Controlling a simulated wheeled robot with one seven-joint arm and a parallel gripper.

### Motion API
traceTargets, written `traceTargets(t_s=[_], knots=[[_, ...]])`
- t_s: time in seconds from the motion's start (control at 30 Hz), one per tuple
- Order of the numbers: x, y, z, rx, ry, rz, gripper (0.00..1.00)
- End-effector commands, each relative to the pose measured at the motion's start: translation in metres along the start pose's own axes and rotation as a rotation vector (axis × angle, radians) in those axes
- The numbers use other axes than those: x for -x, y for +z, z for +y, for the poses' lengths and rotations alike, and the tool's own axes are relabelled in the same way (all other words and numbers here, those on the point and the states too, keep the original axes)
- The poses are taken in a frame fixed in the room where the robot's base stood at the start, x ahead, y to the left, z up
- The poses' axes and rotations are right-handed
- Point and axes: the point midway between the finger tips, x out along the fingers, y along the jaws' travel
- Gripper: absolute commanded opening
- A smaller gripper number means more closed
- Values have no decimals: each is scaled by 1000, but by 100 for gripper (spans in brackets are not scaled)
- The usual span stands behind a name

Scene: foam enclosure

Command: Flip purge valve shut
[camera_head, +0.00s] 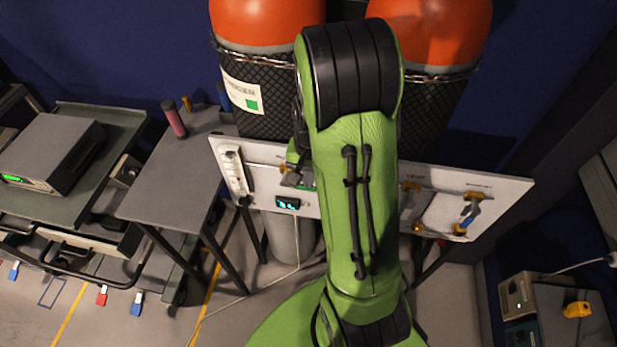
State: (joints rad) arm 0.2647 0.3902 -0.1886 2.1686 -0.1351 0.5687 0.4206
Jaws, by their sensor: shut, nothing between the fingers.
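A white valve panel (330,204) stands in front of two orange-topped cylinders. At its right end is a valve with a blue handle (468,216) and brass fittings. Left of that is a valve with a grey lever (408,206) on a brass fitting (411,187). Another brass fitting with a grey part (291,179) shows just left of my arm. The labels are too small to read, so I cannot tell which valve is the purge valve. My green arm crosses the panel's middle. My gripper's fingers are hidden behind it; only a bit of wrist shows at its left edge.
The panel also carries a white strip (233,172) and a small lit display (288,203). A grey side table (168,185) and a bench with a grey instrument (50,153) stand left. A cabinet with a yellow item (577,309) stands lower right.

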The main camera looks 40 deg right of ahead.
Motion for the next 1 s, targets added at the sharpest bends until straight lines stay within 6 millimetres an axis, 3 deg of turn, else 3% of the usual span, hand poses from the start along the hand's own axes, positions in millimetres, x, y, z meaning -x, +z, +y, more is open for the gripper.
traceTargets(t_s=[0.67, 1.0], knots=[[-4, 0, 3, -1, 0, -1, 0], [-16, 0, 9, -1, 1, -1, 0]])
